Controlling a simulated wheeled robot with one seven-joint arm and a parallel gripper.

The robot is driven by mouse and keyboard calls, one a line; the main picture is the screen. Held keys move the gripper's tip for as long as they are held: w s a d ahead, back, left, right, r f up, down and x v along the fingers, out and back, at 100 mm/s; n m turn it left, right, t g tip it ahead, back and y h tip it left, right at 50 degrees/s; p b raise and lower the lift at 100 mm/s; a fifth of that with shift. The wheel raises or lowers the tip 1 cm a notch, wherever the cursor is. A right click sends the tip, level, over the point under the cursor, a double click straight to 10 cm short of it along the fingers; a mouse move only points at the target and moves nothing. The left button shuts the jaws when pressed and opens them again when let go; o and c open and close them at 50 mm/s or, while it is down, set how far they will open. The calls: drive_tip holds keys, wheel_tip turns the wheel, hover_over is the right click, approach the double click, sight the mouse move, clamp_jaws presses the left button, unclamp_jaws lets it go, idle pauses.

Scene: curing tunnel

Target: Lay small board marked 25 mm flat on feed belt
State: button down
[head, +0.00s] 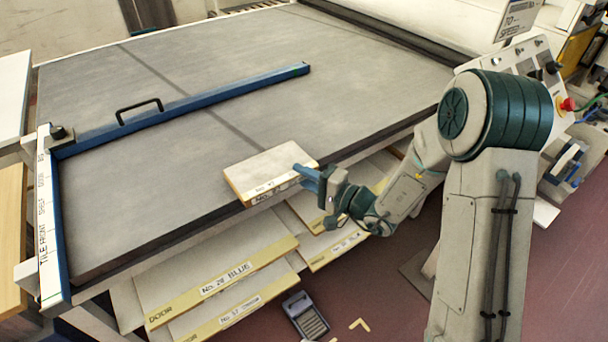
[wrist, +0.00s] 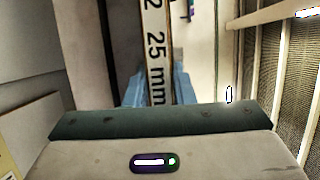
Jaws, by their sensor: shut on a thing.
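The small board (head: 268,171) is pale and flat-faced with a yellowish front edge. In the head view it sits at the near edge of the grey feed belt (head: 200,85), roughly level. Whether it touches the belt cannot be told. My gripper (head: 309,178) is shut on the board's right end, its blue fingers across the edge. In the wrist view the board's edge (wrist: 155,50) stands between the blue fingers (wrist: 150,88) and reads "25 mm". The board's underside is hidden.
A blue guide bar (head: 200,103) with a black handle crosses the belt. A white-and-blue fence (head: 50,215) runs along its left side. Labelled boards (head: 215,275) lie below the near edge. A control panel (head: 535,70) with a red button stands at right. Much of the belt is bare.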

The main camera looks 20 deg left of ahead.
drive_tip(key=shift+f+b, duration=0.2)
drive_tip(key=shift+b, duration=0.15)
drive_tip(key=c, duration=1.2)
unclamp_jaws()
drive_tip(key=shift+r, duration=0.1)
drive_tip(key=shift+c, duration=0.2)
